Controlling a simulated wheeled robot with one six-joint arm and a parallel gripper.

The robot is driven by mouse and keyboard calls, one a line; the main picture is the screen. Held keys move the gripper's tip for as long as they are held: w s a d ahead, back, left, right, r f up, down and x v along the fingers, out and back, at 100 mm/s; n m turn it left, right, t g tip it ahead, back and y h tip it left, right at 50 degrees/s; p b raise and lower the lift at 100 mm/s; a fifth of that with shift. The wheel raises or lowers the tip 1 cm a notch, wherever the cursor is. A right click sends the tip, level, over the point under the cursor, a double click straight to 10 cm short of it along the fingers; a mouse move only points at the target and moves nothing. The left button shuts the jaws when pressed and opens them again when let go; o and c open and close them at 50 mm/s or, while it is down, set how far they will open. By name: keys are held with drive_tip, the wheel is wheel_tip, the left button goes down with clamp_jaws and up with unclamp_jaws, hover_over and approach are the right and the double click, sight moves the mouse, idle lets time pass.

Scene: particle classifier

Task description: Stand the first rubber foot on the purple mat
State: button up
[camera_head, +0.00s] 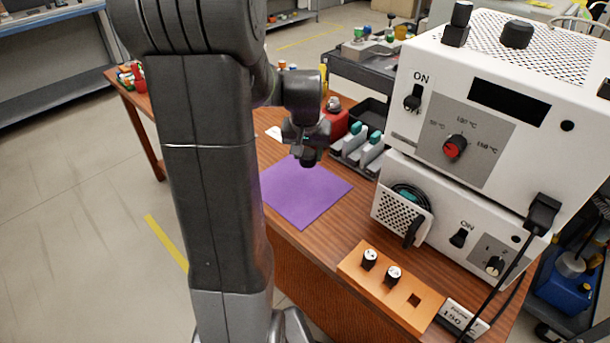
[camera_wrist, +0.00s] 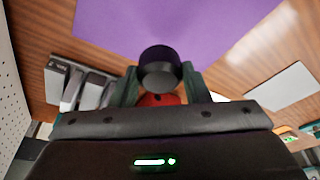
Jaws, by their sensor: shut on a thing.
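My gripper (camera_head: 308,157) hangs over the back part of the purple mat (camera_head: 300,195), pointing down. In the wrist view my gripper (camera_wrist: 160,88) is shut on a black round rubber foot (camera_wrist: 160,66), one finger on each side of it. The purple mat (camera_wrist: 190,25) shows behind the foot there. In the head view the held foot is hard to tell from the dark gripper. I cannot tell whether the foot touches the mat or how high above it hangs. The visible mat surface is bare.
White stacked machines (camera_head: 480,120) stand to the right, with black pieces (camera_head: 516,34) on top. An orange block (camera_head: 390,290) with two small vials is at the front. A red object (camera_head: 335,120) and grey-and-teal items (camera_head: 367,150) stand behind the mat. A white sheet (camera_wrist: 283,87) lies beside it.

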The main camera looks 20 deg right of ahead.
sight(307, 167)
drive_tip(key=shift+f+b, duration=0.35)
drive_tip(key=shift+f, duration=2.25)
drive_tip(key=shift+f, duration=0.1)
drive_tip(key=o, duration=1)
drive_tip(key=p+v, duration=0.2)
drive_tip(key=v, duration=1)
